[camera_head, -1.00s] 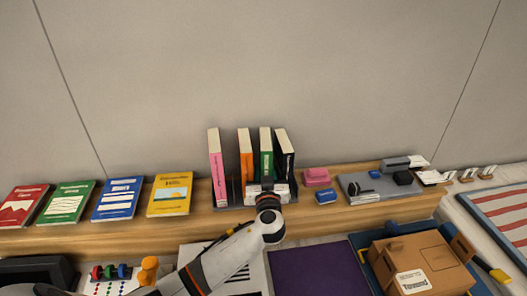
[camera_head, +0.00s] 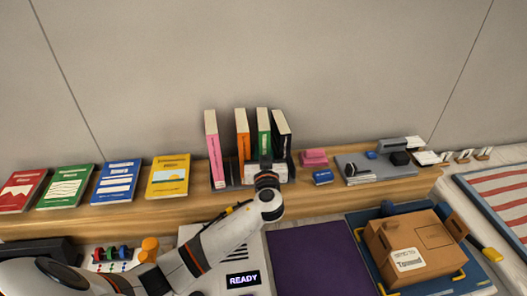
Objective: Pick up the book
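Several books stand upright in a dark rack (camera_head: 231,174) on the wooden shelf: a pink book (camera_head: 215,155), an orange book (camera_head: 242,138), a green book (camera_head: 264,130) and a black book (camera_head: 282,133) that leans a little. My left arm reaches up to the rack from the lower left. Its dark gripper (camera_head: 265,166) is in front of the green book's lower part, next to a white block. The fingers are too small and hidden to tell whether they are open or touch a book. My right gripper is not in view.
Flat red (camera_head: 20,189), green (camera_head: 66,186), blue (camera_head: 116,182) and yellow (camera_head: 167,176) books lie on the shelf at left. Pink and blue erasers (camera_head: 322,177) and a grey tray (camera_head: 371,167) lie right of the rack. A cardboard box (camera_head: 440,238) stands at the lower right.

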